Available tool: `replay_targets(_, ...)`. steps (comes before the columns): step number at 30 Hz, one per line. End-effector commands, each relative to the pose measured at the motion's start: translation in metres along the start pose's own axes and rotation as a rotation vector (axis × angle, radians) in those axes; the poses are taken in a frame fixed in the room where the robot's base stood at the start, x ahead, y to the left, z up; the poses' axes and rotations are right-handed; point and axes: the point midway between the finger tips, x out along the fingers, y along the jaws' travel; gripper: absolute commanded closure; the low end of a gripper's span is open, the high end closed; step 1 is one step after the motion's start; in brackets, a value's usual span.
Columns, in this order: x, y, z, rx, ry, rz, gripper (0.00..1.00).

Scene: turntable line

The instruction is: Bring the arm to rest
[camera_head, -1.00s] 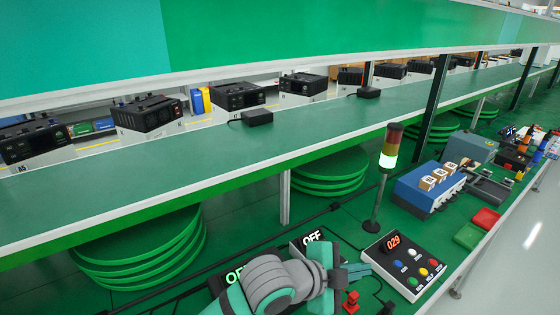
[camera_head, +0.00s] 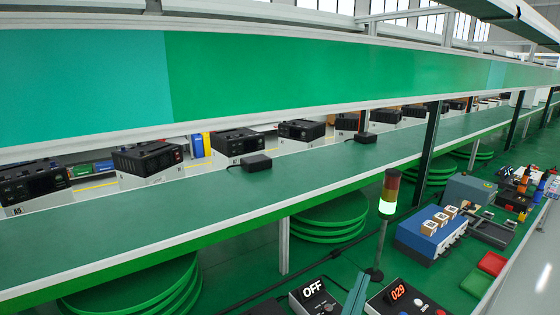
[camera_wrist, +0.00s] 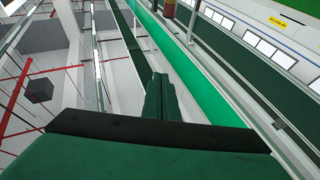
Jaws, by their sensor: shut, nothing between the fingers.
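In the wrist view my gripper (camera_wrist: 160,85) shows its two dark green fingers side by side, shut, with nothing between them. Around them are walls, a green band and long rails; no object touches the fingers. In the head view a narrow teal piece, which looks like the tip of my gripper (camera_head: 357,294), stands upright at the bottom edge, in front of the gap between the OFF box (camera_head: 314,298) and the control box showing 029 (camera_head: 398,297). The rest of my arm is out of that view.
A signal tower (camera_head: 388,196) with its lower part lit stands just behind the control box. A long green shelf (camera_head: 200,205) carries two black adapters. Black devices line up behind it. A blue box (camera_head: 430,232) and red and green pads lie to the right.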

Motion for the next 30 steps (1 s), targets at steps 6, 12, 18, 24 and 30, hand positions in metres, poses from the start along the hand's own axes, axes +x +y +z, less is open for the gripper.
replay_targets(6,-0.043,-0.013,0.041,-0.136,-0.023,-0.183,1.0)
replay_targets(12,-0.096,-0.017,0.082,-0.213,-0.075,-0.334,1.0)
replay_targets(18,-0.161,-0.011,0.121,-0.248,-0.155,-0.462,1.0)
replay_targets(24,-0.234,0.002,0.15,-0.242,-0.253,-0.557,1.0)
replay_targets(30,-0.31,0.018,0.165,-0.198,-0.364,-0.611,1.0)
